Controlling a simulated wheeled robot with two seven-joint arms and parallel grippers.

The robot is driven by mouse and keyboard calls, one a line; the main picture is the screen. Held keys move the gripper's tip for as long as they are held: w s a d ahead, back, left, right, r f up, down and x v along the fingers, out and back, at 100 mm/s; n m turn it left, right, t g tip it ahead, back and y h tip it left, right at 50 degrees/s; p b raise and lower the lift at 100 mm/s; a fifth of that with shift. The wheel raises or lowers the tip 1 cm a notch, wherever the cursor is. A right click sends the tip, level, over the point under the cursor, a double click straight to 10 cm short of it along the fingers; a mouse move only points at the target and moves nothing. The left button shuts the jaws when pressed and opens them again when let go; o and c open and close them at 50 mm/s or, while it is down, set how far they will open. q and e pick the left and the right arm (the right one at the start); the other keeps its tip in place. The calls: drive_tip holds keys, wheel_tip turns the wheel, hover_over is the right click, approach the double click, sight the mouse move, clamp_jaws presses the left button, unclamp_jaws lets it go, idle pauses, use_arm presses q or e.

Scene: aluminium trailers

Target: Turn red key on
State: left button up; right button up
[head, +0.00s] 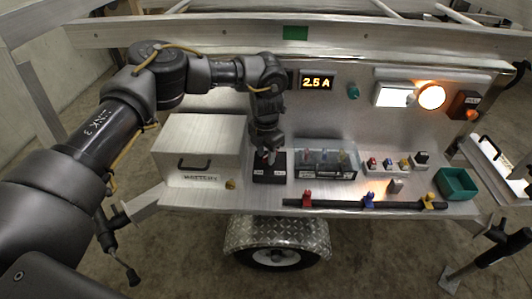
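My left gripper (268,154) reaches down from above onto a small black switch box (271,174) on the trailer's shelf. The box has two small white labels on its front. A trace of red shows at the fingertips, but the red key itself is mostly hidden by the gripper. I cannot tell whether the fingers are closed on it. My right gripper is not in view.
A silver battery box (201,150) stands left of the switch box. A clear-covered fuse block (326,163) stands close on its right. Further right are small coloured connectors and a green bin (456,184). A lit "2.5 A" display (317,83) and lamps (431,96) are on the back panel.

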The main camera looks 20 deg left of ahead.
sight(266, 156)
use_arm(q)
wheel_tip(266, 156, up, 11)
drive_tip(key=shift+f, duration=0.15)
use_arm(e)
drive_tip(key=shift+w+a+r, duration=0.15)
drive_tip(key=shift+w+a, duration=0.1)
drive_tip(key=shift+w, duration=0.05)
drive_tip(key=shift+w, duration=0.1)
